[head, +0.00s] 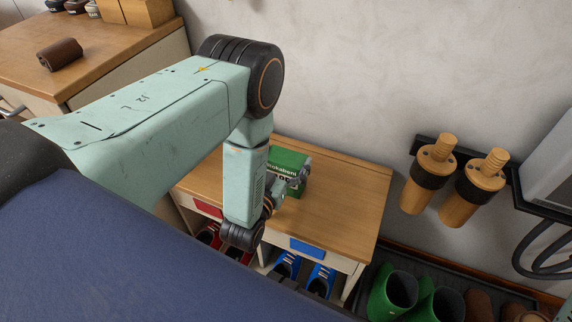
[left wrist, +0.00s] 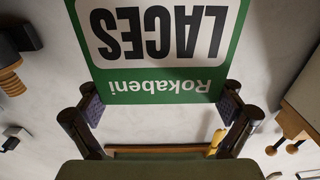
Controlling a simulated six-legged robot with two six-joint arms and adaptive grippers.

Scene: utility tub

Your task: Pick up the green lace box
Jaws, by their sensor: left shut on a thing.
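The green lace box (head: 290,160) has a white label and shows at the back of the small wooden-topped bench (head: 340,205) in the head view. In the left wrist view the box (left wrist: 165,45) fills the upper middle, with its "LACES" and "Rokabeni" print upside down. My left gripper (head: 293,184) is at the box, its lower part hidden behind my arm. In the left wrist view the fingers (left wrist: 160,98) are on both sides of the box, shut on it. I cannot tell whether the box touches the bench. My right gripper is not in view.
Red shoes (head: 208,235) and blue shoes (head: 287,265) sit in the bench's cubbies. Green boots (head: 395,292) stand on a dark tray at right. Wooden-handled fittings (head: 430,180) hang on the wall. A wooden counter (head: 100,50) is at upper left. The bench top's right side is clear.

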